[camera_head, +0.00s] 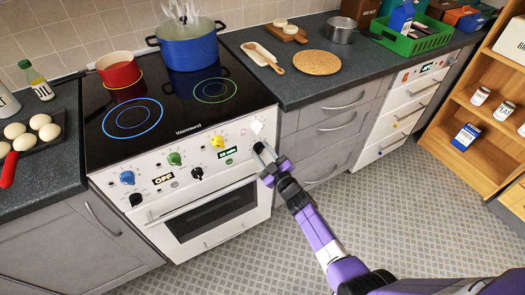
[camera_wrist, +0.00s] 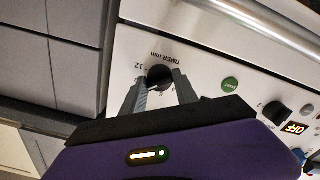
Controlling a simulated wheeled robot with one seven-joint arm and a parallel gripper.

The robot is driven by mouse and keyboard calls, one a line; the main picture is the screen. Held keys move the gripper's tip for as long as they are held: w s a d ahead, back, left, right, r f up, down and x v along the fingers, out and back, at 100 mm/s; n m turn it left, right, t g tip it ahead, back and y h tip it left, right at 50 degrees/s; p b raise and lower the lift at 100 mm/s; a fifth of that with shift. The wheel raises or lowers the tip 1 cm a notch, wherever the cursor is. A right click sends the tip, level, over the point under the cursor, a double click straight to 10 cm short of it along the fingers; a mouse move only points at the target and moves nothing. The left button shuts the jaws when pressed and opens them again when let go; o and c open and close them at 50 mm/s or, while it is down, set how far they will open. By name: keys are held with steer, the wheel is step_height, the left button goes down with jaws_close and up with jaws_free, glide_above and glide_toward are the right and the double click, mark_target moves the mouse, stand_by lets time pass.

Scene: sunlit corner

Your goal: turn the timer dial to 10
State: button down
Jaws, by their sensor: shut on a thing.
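The timer dial (camera_wrist: 159,76) is a small black knob on the white oven panel, beside printing that reads "TIMER min" and "12". My gripper (camera_wrist: 160,85) is shut on the dial, one finger on each side of it. The fingers hide part of the dial and scale, so I cannot read its exact setting. In the head view my gripper (camera_head: 264,152) reaches the right end of the stove front (camera_head: 212,162). A small lit green display (camera_head: 228,153) sits left of it; its text is too small to read surely.
Blue (camera_head: 127,177), green (camera_head: 174,158) and yellow (camera_head: 217,141) knobs line the panel. A green button (camera_wrist: 230,85) is near the dial. The oven handle (camera_head: 200,200) runs below. A red pot (camera_head: 119,73) and blue pot (camera_head: 188,48) stand on the cooktop.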

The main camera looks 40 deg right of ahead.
steer(key=shift+m, duration=0.9)
steer(key=shift+f, duration=0.1)
steer(key=c, duration=0.9)
jaws_free()
steer(key=shift+c, duration=0.2)
steer(key=p+v, duration=0.1)
steer(key=v, duration=0.6)
steer(key=shift+s, duration=0.4)
steer(key=shift+a, duration=0.1)
